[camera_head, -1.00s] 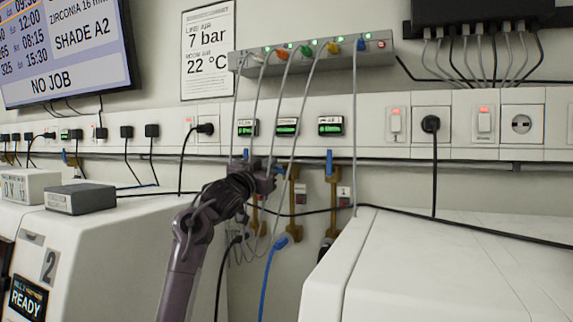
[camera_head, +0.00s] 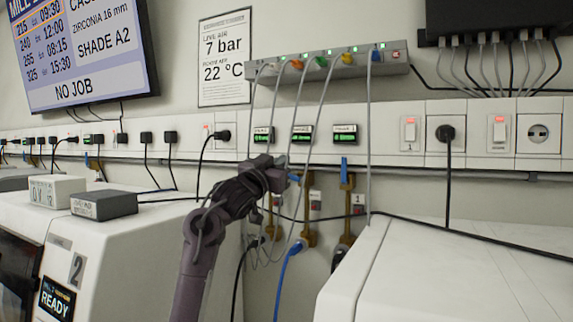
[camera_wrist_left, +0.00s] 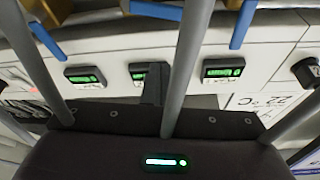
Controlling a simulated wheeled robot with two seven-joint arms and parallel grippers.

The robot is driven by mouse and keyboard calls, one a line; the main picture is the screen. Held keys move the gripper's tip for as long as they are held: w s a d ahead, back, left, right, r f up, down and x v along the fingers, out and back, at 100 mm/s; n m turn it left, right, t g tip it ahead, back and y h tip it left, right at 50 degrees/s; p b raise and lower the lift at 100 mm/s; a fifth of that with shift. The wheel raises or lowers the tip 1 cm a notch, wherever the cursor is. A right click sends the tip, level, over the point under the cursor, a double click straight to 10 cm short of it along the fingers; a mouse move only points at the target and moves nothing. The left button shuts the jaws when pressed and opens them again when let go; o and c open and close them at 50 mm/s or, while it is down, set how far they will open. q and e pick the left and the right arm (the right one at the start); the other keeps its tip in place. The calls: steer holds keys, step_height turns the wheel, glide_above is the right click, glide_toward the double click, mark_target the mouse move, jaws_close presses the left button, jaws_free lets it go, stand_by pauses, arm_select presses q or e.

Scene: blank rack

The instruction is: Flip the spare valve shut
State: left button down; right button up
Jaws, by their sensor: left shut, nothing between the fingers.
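Three valves with blue levers on brass fittings hang under the wall trunking. The right valve's lever (camera_head: 344,170) points up along its pipe. The middle valve's lever (camera_head: 295,177) is partly behind my gripper; in the left wrist view it lies crosswise (camera_wrist_left: 155,11). The left valve's lever shows only in the left wrist view (camera_wrist_left: 243,24), along its pipe. I cannot read which valve is the spare. My left gripper (camera_head: 284,178) is shut and empty in front of the left and middle valves; its fingers (camera_wrist_left: 153,85) point towards the trunking. My right gripper is out of view.
Green displays (camera_head: 302,135) sit above the valves. Thin grey cables run from a port strip (camera_head: 325,68) down past my gripper. A blue-plugged hose (camera_head: 293,248) hangs below. White machines (camera_head: 440,270) stand on both sides, leaving a gap at the valves.

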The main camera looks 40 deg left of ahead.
arm_select(q)
steer(key=b+v, duration=0.2)
steer(key=v, duration=0.4)
steer(key=shift+s, duration=0.25)
steer(key=shift+a, duration=0.2)
steer(key=shift+f, duration=0.1)
